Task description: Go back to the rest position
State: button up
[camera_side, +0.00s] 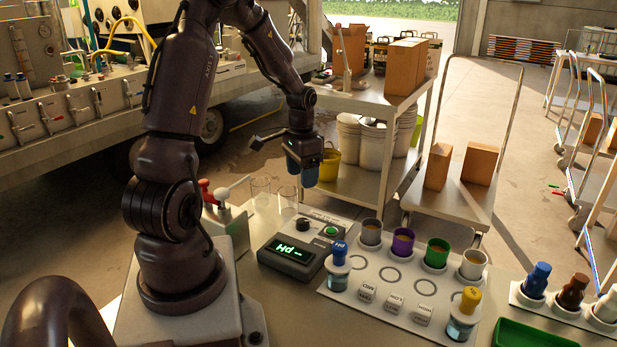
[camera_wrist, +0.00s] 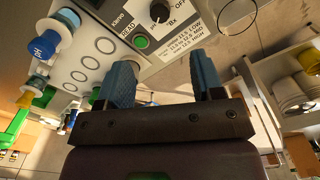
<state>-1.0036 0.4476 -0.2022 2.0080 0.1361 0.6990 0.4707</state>
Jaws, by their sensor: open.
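My gripper (camera_side: 303,172) hangs in the air above the far side of the bench, pointing down, behind the pH meter in the side view. In the wrist view its two blue fingers (camera_wrist: 163,78) stand apart with nothing between them. The pH meter (camera_side: 291,258) has a lit green display, a black knob and a green button. Its panel also shows in the wrist view (camera_wrist: 168,35), beyond the fingers. My gripper touches nothing that I can see.
A white board (camera_side: 395,275) carries several cups, a blue-capped bottle (camera_side: 339,262), a yellow-capped bottle (camera_side: 464,314) and labelled blocks (camera_side: 395,303). Clear glass beakers (camera_side: 288,198) stand below and left of my gripper. A bottle rack (camera_side: 568,311) and green tray (camera_side: 530,334) are at right.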

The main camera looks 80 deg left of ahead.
jog(key=s+d+r+m+t, duration=0.1)
jog(key=d+r+t, duration=0.1)
jog(key=d+r, duration=0.4)
jog(key=s+d+r+m+t, duration=0.1)
jog(key=d+r, duration=0.5)
jog(key=d, duration=0.6)
jog(key=s+d+r+t, duration=0.2)
jog(key=d+r, duration=0.4)
jog(key=d, duration=0.3)
jog(key=shift+s+r+m+t, duration=0.3)
jog(key=shift+s+m, duration=0.1)
jog(key=shift+s, duration=0.1)
